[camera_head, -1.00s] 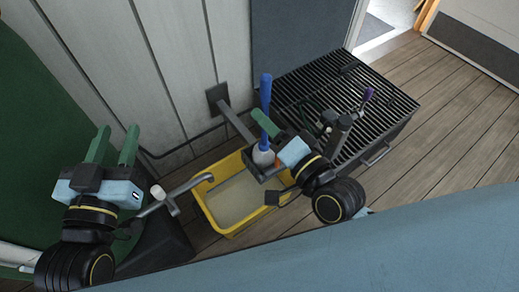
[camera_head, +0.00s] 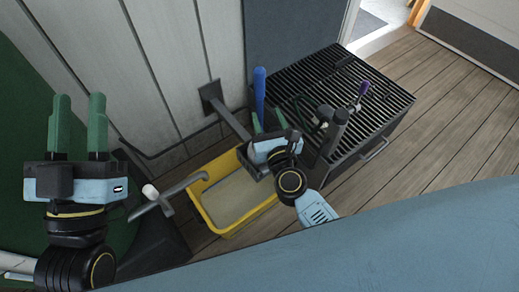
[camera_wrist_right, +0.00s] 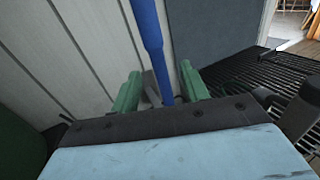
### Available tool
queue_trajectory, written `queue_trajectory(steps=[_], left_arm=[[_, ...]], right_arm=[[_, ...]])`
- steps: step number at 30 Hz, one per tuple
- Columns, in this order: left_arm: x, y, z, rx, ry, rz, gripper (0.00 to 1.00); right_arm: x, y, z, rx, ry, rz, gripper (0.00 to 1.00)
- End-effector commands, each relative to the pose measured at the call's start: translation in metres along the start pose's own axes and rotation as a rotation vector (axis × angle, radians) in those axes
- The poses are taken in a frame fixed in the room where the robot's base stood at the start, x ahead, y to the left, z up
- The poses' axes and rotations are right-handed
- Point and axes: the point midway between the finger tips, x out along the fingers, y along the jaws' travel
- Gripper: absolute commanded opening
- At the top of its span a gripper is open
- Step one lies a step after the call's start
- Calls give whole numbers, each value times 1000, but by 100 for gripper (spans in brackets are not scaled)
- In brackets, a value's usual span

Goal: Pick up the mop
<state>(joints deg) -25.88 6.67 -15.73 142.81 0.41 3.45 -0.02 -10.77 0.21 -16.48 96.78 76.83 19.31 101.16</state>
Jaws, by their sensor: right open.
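The mop shows as an upright blue handle (camera_head: 260,92) near the wall; its lower part is hidden behind my right gripper. My right gripper (camera_head: 268,118) is open at the handle, its green fingertips pointing toward the wall. In the right wrist view the blue handle (camera_wrist_right: 150,35) runs down between the two open fingers of the right gripper (camera_wrist_right: 160,72), without visible contact. I cannot tell how deep it sits between them. My left gripper (camera_head: 79,98) is open and empty at the left, far from the mop.
A yellow tub (camera_head: 208,217) stands on the plank floor below the right gripper. A black slatted grill-like unit (camera_head: 385,110) stands close on the right, with a purple-handled tool (camera_head: 363,90) on it. A grey wall bracket (camera_head: 213,98) is just left of the handle.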

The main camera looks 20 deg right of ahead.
Motion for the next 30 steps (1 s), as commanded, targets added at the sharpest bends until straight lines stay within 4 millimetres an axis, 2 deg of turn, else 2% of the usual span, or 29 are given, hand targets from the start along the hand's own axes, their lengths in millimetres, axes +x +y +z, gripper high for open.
queue_trajectory(steps=[3, 8, 18, 26, 30], left_arm=[[0, 0, -1, 0, 16, 0, 36], [-1, 0, -2, 0, 23, 0, 36], [-1, 0, -8, 1, 80, 1, 36], [0, 0, -11, 1, 98, 2, 36], [0, 0, -10, 1, 96, 2, 36]], right_arm=[[15, 0, 0, -3, -1, 0, 45], [24, 1, 1, -1, -1, 1, 45], [69, 4, 6, -3, -1, 1, 45], [72, 4, 6, -4, 0, 1, 45], [72, 4, 6, -4, 0, 1, 30]])
